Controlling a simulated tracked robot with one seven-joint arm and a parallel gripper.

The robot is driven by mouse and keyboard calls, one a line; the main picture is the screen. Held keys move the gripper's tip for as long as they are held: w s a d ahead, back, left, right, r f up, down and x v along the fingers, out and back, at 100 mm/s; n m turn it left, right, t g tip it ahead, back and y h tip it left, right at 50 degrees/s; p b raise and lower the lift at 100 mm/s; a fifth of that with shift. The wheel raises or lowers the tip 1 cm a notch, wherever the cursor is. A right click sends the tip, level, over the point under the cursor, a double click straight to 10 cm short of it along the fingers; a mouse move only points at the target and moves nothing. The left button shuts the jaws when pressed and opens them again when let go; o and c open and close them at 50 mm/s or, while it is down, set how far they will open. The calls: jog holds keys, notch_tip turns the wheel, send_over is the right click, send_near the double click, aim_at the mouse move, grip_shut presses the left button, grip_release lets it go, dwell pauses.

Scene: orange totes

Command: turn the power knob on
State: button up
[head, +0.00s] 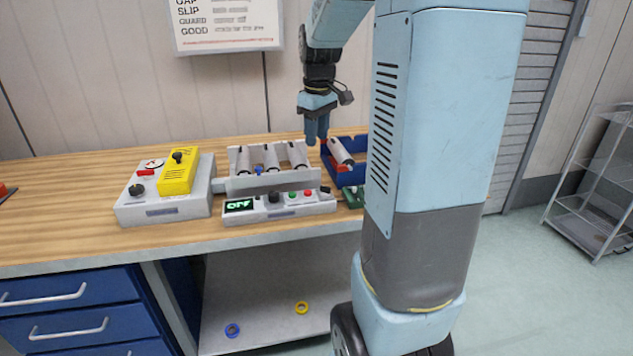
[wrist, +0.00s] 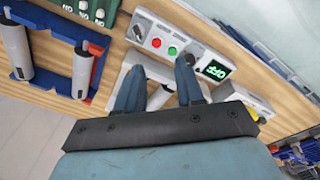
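A light grey control panel (head: 300,207) stands at the table's front edge, with a lit display reading OFF (head: 240,205). A black knob (head: 274,197) is beside the display, left of a green and a red button. In the wrist view the knob (wrist: 190,59) lies between the OFF display (wrist: 216,70) and the buttons, just beyond my right finger's tip. No power label is readable. My gripper (head: 317,139) hangs above the back right of the panel, apart from it. In the wrist view my gripper (wrist: 157,78) has its two fingers spread with nothing between them.
A roller stand (head: 270,183) is behind the panel. A grey box (head: 160,212) with a yellow block (head: 178,172) and another black knob stands left. A blue tray (head: 328,166) with a roller is at right, near a green box (head: 353,196). The table's far left is mostly clear.

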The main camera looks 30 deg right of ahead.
jog(key=n+g, duration=0.1)
send_over(325, 186)
notch_tip(325, 186, down, 4)
jog(key=f, duration=0.1)
notch_tip(325, 186, down, 14)
jog(key=shift+r, duration=0.2)
jog(key=shift+c, duration=0.3)
grip_shut()
